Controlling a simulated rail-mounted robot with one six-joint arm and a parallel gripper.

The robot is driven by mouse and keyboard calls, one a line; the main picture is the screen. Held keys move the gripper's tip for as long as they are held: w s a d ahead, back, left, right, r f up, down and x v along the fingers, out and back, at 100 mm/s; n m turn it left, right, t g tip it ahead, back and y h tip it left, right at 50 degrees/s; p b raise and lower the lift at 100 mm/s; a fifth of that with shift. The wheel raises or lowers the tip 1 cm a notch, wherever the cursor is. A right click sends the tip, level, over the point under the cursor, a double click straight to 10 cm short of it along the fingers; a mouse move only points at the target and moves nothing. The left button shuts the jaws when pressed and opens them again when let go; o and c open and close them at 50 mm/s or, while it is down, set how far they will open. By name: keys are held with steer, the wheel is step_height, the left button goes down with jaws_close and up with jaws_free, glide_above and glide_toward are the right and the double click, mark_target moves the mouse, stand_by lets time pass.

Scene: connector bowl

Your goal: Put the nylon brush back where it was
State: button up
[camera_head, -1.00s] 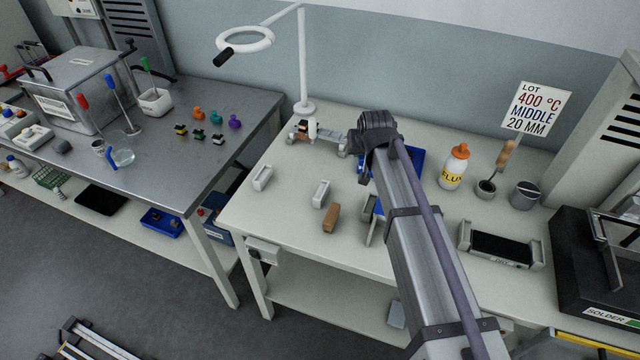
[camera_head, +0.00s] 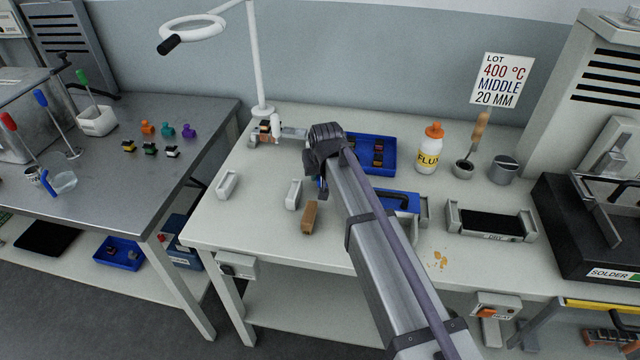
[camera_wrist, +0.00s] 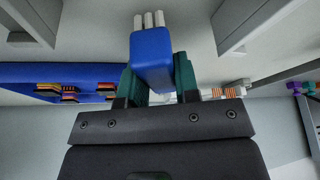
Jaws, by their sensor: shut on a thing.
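My gripper (camera_wrist: 152,85) is shut on a blue block with several white prongs, which looks like the nylon brush (camera_wrist: 152,58). It holds the blue part between green fingers, with the prongs pointing up in the wrist view. In the head view my gripper (camera_head: 322,186) is over the light bench (camera_head: 262,222), beside a small white holder (camera_head: 293,194). My arm hides most of the brush there. Another white holder (camera_head: 228,185) stands farther left. A brown block (camera_head: 310,217) lies in front of the nearer holder.
Flux bottle (camera_head: 430,150) and dry pad tray (camera_head: 490,222) are right. Bench between the white holders is clear.

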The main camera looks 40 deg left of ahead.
steer(key=shift+f, duration=0.6)
steer(key=o, duration=0.9)
steer(key=shift+c, duration=0.2)
steer(key=p+v, duration=1.1)
steer(key=v, duration=0.1)
steer(key=shift+r+p, duration=0.2)
steer(key=shift+p, duration=0.1)
